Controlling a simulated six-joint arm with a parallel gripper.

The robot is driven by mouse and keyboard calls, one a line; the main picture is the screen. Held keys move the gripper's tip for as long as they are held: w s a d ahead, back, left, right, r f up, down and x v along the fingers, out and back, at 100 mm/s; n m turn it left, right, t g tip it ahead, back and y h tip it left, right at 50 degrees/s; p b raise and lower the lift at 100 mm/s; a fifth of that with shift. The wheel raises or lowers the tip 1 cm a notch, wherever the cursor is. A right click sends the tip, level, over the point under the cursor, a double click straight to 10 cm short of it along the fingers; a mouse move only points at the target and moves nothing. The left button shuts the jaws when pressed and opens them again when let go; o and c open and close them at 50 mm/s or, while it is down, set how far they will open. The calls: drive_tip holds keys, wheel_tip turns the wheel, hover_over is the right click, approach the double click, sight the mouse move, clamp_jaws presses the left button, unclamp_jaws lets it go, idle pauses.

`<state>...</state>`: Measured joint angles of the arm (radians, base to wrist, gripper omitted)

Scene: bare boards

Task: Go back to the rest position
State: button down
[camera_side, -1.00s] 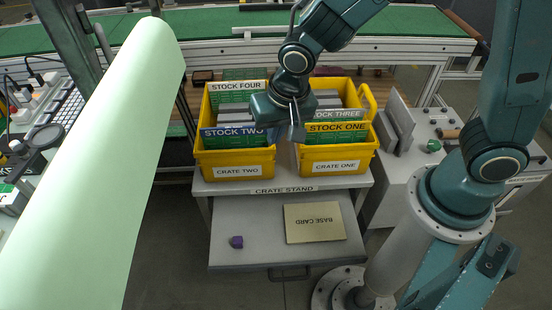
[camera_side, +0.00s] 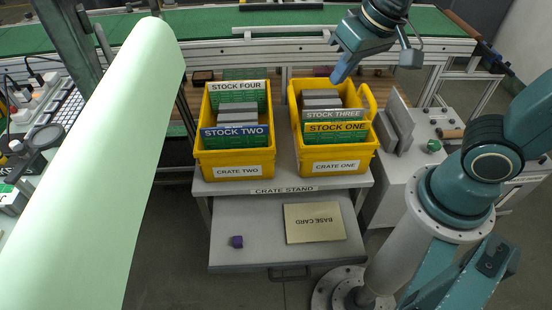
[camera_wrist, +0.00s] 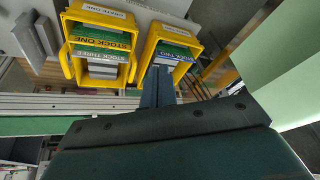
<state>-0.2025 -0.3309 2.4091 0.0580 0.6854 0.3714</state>
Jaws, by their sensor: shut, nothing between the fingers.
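My gripper (camera_side: 337,77) is shut and empty, raised above the back of crate one in the side view. Its closed fingers also show in the wrist view (camera_wrist: 158,85), beside crate two. Crate one (camera_side: 337,167) and crate two (camera_side: 238,172) are yellow and stand side by side on the crate stand (camera_side: 285,187). Crate one holds the stock one card (camera_side: 336,128) and stock three card (camera_side: 334,115). Crate two holds the stock two card (camera_side: 235,131) and stock four card (camera_side: 237,86). Grey cards stand among them.
Grey slabs (camera_side: 399,122) lean right of crate one. A large pale green roll (camera_side: 95,170) fills the left.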

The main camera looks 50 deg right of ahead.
drive_tip(key=s+d+r+n+t, duration=0.1)
drive_tip(key=s+d+r, duration=0.3)
drive_tip(key=s, duration=0.5)
drive_tip(key=shift+n, duration=0.7)
drive_tip(key=shift+w+d, duration=0.1)
